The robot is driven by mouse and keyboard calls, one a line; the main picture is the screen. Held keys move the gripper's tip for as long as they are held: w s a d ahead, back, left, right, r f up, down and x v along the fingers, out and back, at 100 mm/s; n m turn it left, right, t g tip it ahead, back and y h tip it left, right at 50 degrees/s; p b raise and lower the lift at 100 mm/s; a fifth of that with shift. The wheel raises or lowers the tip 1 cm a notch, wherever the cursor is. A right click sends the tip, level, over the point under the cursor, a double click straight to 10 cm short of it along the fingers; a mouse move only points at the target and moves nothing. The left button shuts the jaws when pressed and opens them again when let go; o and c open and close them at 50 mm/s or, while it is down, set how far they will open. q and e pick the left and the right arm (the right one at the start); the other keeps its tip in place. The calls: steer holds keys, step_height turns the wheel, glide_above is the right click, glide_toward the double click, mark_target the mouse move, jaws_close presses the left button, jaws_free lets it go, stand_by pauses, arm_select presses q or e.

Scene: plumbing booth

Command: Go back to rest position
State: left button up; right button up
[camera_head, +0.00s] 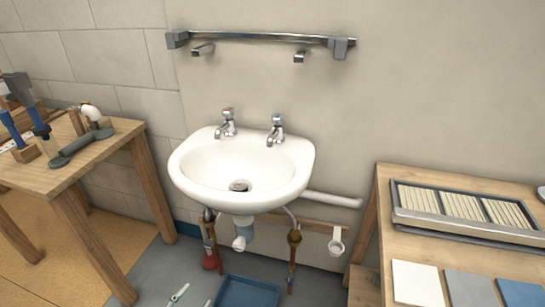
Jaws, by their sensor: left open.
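My left gripper (31,138) is at the far left edge of the head view, over the left wooden table (105,163). Its grey body and two blue fingers point down, with the fingers apart. I see nothing held between them. A small wooden block (25,154) lies close to the fingertips; I cannot tell if they touch. The rest of my left arm is outside the picture. My right gripper is not in view.
A dark grey tool (76,149) and a white elbow pipe (91,112) are on the left table. The white sink (241,168) is in the middle, under a wall rail (260,38). A right table (450,258) holds a slatted tray (398,213). A blue tray (247,293) is on the floor.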

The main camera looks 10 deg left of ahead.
arm_select(q)
steer(key=s+d+r+n+g+p, duration=0.1)
steer(key=s+d+r+g+p, duration=0.1)
steer(key=s+d+r+p, duration=0.3)
steer(key=s+d+r+n+g+p, duration=0.2)
steer(key=s+d+r+p, duration=0.4)
steer(key=s, duration=0.6)
steer(key=shift+s+r+g+h, duration=0.4)
steer(key=shift+r, duration=0.45)
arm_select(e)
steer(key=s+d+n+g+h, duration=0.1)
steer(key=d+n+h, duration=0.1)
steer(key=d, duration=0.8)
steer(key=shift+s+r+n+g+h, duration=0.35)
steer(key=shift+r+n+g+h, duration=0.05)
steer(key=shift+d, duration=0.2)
